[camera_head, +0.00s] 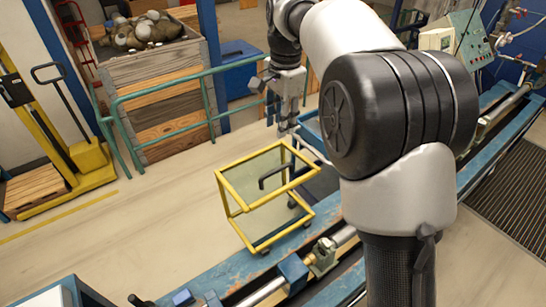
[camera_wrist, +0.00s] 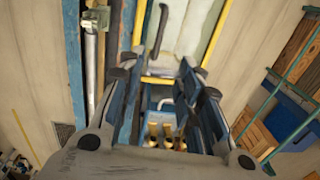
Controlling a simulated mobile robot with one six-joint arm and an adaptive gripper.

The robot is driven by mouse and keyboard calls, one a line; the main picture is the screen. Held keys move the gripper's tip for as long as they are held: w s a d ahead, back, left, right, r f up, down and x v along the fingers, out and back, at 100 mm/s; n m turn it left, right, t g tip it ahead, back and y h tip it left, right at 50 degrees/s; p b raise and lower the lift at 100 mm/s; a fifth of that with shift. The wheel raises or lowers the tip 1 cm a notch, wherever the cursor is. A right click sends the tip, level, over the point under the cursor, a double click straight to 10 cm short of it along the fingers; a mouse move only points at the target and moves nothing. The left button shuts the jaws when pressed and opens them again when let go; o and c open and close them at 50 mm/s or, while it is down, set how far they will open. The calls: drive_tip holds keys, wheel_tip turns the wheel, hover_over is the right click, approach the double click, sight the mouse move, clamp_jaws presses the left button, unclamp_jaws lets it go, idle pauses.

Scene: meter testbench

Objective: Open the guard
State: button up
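The guard (camera_head: 222,190) is a yellow-framed box with clear panels, standing at the blue bench in the head view. A black bar handle (camera_head: 272,174) is on its face. My gripper (camera_head: 282,122) hangs above and behind the guard, apart from it. In the wrist view, the guard's yellow frame (camera_wrist: 218,35) and black handle (camera_wrist: 160,28) show at the top, beyond the fingertips. My gripper (camera_wrist: 160,72) has its two fingers spread, with nothing held between them. My arm hides part of the bench right of the guard.
The long blue bench (camera_head: 225,272) carries a metal shaft and clamps. Brass fittings (camera_wrist: 165,135) show between the fingers in the wrist view. A green railing (camera_head: 165,97) and wooden crate (camera_head: 165,85) stand behind. A yellow pallet lifter (camera_head: 88,157) is at left. Floor left of the guard is clear.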

sight(277, 170)
drive_tip(key=f, duration=0.5)
drive_tip(key=f+b, duration=0.1)
drive_tip(key=f, duration=0.5)
drive_tip(key=w+f+b, duration=0.1)
drive_tip(key=f, duration=0.5)
drive_tip(key=shift+a, duration=0.35)
drive_tip(key=shift+c, duration=0.3)
clamp_jaws()
